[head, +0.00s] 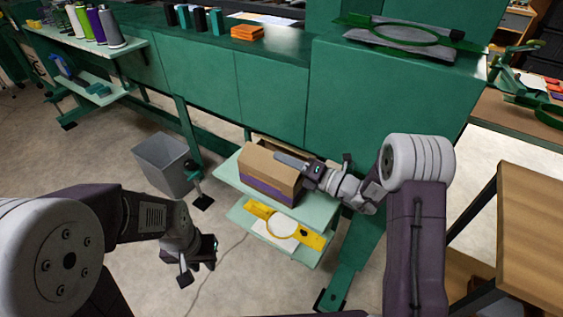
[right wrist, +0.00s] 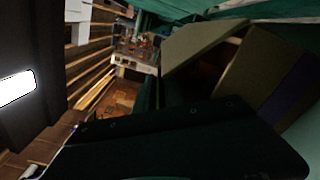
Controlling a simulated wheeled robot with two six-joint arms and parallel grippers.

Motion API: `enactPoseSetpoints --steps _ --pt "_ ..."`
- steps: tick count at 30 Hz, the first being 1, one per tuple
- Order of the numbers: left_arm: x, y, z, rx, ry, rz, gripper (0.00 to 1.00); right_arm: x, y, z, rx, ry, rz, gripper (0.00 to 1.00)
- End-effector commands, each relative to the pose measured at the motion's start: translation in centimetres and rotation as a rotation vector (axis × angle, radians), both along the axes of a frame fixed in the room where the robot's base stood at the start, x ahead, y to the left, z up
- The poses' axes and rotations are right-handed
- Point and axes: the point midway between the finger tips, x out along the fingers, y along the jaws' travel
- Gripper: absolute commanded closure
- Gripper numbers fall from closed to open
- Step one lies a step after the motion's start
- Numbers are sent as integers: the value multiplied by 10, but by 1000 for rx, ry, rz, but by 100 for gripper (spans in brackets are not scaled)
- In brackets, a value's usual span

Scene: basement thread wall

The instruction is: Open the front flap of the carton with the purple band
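The tan carton (head: 272,169) with a purple band (head: 265,190) along its lower front stands on the upper pale-green shelf below the green machine. In the head view a tan panel slopes along its top. In the right wrist view the carton (right wrist: 244,75) is at the right, with a raised tan flap (right wrist: 203,46) and a dark gap between them. My right gripper (head: 290,161) is at the carton's upper right, over its top; I cannot tell whether it touches or how wide its fingers are. My left gripper (head: 208,254) hangs apart from the carton, at lower left, its finger gap unclear.
A grey bin (head: 165,163) stands on the floor to the left. A wooden table (head: 532,235) is at the right. Thread cones (head: 108,29) stand on a shelf at upper left. The floor between bin and shelves is mostly clear.

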Motion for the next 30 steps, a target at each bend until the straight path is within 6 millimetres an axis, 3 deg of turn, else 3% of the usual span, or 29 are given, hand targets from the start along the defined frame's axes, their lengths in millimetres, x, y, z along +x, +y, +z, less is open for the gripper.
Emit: enactPoseSetpoints --steps 10,12,30 --pt "0 0 -2 0 0 0 75 5 8 1 -1 -1 0 87" --pt "0 0 -2 0 0 0 75 5 8 1 -1 -1 0 100" --pt "0 0 -2 0 0 0 75 5 7 0 -2 0 0 100"
